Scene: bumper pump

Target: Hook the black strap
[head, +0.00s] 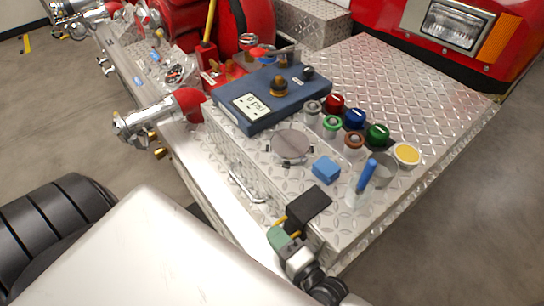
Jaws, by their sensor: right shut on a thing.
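The black strap (310,205) shows as a short dark flap at the front edge of the diamond-plate bumper (425,85). My right gripper (288,227), with yellow fingertips, comes in from the bottom and is shut on the strap's near end. Its fingers partly cover that end, and I cannot make out a hook or catch there. My left gripper is not in view.
A metal handle (247,186) lies left of the strap. A blue block (326,169), a blue-handled lever (367,175), a round metal cap (291,146) and several coloured knobs stand behind. A blue gauge panel (234,112) sits farther back.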

